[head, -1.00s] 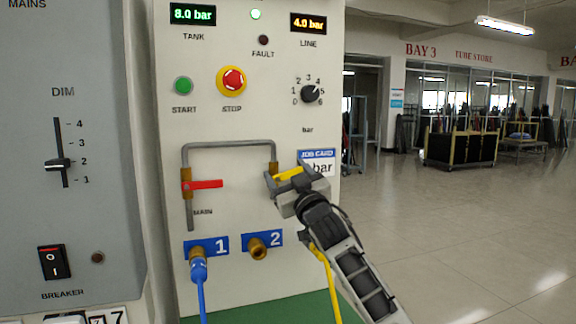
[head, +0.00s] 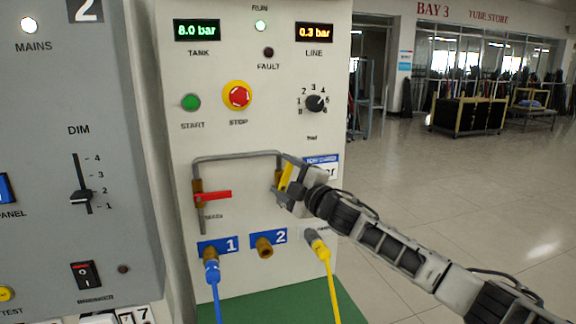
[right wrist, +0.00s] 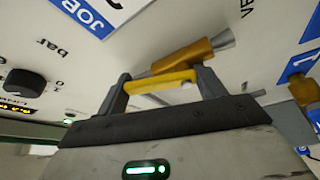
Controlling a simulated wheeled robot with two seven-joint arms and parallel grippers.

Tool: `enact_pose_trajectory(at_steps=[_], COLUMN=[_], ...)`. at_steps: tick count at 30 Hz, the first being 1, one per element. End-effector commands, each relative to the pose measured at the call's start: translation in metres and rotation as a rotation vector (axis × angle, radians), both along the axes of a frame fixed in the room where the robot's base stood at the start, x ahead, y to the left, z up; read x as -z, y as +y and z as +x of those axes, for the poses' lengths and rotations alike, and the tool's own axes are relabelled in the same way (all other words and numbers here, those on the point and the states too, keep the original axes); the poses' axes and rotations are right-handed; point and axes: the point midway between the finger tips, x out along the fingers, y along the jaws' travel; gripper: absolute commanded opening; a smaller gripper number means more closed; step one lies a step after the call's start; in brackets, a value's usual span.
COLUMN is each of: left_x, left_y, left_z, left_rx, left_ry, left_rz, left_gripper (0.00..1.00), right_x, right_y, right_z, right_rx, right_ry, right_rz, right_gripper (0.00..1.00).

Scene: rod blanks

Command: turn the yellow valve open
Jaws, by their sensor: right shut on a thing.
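The yellow valve (head: 286,176) sits on the right-hand drop of the grey pipe, and its lever stands steeply, close to in line with that pipe. My right gripper (head: 287,189) is shut on the lever. In the right wrist view, the yellow lever (right wrist: 160,82) lies between the two fingers of the gripper (right wrist: 163,88), close beside the brass valve body (right wrist: 183,56). In the head view the gripper hides part of the valve. My left gripper is not in view.
A red valve lever (head: 213,195) sticks out sideways on the left pipe drop. The line display (head: 314,32) reads 0.3 bar, the tank display (head: 197,30) 8.0 bar. A blue hose (head: 212,274) is on port 1; a yellow hose (head: 321,250) hangs right of port 2.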

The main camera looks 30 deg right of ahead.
Motion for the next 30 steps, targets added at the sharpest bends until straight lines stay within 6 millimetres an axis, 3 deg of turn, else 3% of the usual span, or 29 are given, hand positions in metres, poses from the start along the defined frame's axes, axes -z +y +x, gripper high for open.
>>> enact_pose_trajectory(at_steps=[12, 30], left_x=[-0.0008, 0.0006], left_y=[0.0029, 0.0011], left_z=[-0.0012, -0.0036], left_rx=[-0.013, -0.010], left_ry=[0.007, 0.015], left_rz=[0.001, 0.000], left_gripper=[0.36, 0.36], right_x=[-0.0016, -0.0003], right_y=[0.0065, 0.0099], right_z=[0.0018, 0.0024], right_rx=[0.002, 0.000], right_ry=[0.065, 0.086], right_rz=[-0.278, -0.362], right_gripper=[0.46, 0.46])
